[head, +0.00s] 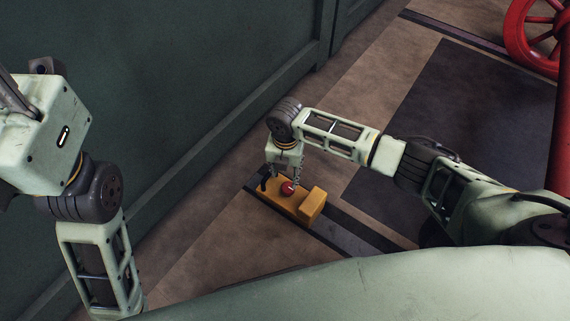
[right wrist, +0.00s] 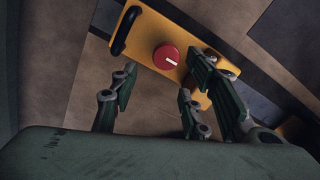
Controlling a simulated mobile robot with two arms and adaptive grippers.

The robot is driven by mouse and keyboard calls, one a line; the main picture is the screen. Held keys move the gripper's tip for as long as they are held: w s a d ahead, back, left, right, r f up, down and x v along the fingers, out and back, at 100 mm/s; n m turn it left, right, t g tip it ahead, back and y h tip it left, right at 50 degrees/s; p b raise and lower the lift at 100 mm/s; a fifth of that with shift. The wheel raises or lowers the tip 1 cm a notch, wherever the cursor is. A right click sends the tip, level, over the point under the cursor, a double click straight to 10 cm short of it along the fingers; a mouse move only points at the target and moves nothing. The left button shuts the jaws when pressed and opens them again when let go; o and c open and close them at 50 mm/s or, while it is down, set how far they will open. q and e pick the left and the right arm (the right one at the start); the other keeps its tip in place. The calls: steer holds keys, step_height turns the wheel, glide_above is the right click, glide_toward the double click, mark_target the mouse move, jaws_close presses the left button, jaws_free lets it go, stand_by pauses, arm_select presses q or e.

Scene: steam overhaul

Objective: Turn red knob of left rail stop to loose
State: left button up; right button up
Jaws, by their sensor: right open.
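The rail stop (head: 272,199) is a yellow-orange block on the rail in the floor, with a raised block at its right end and a dark handle at its left end. Its red knob (head: 287,188) sits on top; in the right wrist view the knob (right wrist: 166,57) is round and carries a white line mark. My right gripper (head: 286,172) is just above the rail stop by the knob. In the right wrist view its fingers (right wrist: 160,95) are apart and empty, with the knob beyond them. My left arm is at the left, but its gripper is out of view.
A dark green wall (head: 180,90) runs along the left and back. A dark rail strip (head: 350,232) crosses the floor. A red spoked wheel (head: 535,35) stands at the top right. The brown floor around the rail stop is clear.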

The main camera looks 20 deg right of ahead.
step_height(320, 180, up, 4)
steer(key=shift+f, duration=0.1)
stand_by(0.6)
